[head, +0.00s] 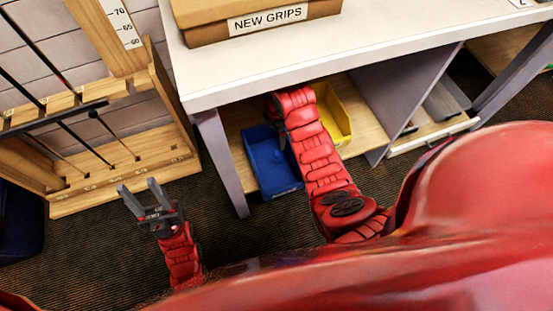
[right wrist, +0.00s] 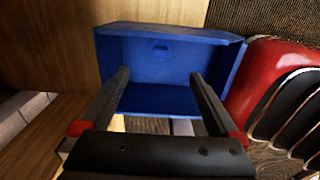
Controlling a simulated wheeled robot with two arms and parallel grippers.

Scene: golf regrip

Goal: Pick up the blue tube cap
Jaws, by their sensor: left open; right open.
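In the right wrist view a small blue shape (right wrist: 160,48) shows against the inner wall of the blue bin (right wrist: 112,52). I cannot tell whether it is the tube cap or part of the bin. My right gripper (right wrist: 158,76) is open, its fingers pointing into the bin's mouth with nothing between them. In the head view the blue bin (head: 268,172) is on the low shelf under the bench, and my right arm hides most of the right gripper beside it. My left gripper (head: 138,186) is open and empty above the floor at the left.
A yellow bin (head: 334,112) stands right of my right arm on the wooden shelf. The white bench top (head: 360,38) overhangs it, with a NEW GRIPS box (head: 195,28) on top. A bench leg (head: 222,165) is left of the blue bin. A wooden club rack (head: 125,184) stands at left.

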